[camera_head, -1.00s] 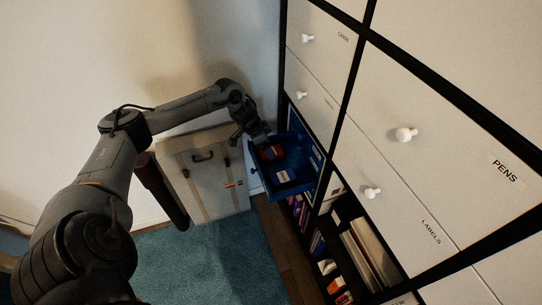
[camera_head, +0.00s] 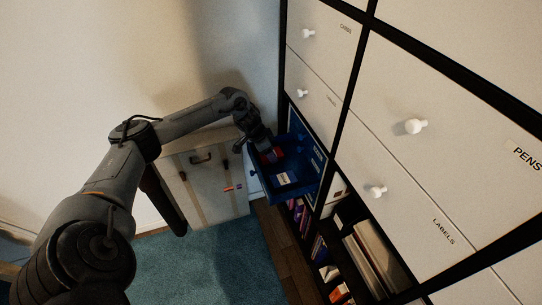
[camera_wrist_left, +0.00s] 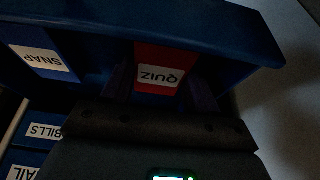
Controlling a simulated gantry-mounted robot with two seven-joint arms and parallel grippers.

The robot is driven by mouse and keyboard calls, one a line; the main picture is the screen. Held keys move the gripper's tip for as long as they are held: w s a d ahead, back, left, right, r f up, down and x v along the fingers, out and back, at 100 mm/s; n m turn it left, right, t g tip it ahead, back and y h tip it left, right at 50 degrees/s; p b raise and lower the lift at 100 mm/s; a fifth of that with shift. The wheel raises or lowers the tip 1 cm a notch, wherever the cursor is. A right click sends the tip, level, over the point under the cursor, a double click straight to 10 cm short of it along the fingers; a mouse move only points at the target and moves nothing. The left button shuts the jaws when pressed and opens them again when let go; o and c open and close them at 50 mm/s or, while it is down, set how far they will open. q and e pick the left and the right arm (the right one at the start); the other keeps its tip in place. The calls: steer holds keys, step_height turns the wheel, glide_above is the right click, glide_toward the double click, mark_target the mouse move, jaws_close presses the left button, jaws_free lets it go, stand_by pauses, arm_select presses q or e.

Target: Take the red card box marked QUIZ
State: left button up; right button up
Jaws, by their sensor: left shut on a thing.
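The red card box marked QUIZ (camera_wrist_left: 161,70) is between the fingers of my left gripper (camera_wrist_left: 160,88) in the left wrist view, its label upside down. In the head view, the red box (camera_head: 274,155) shows in the open blue drawer (camera_head: 290,189), with my left gripper (camera_head: 264,149) over it. The left gripper is shut on the box. The gripper's fingertips are partly dark and hard to make out. My right gripper does not show.
A blue box marked SNAP (camera_wrist_left: 40,62) lies in the same drawer. It shows as a white-labelled box in the head view (camera_head: 283,178). White drawers with knobs rise to the right. Shelves with books are below.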

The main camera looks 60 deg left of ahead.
arm_select(q)
steer(key=shift+c, duration=1.1)
steer(key=shift+r, duration=0.1)
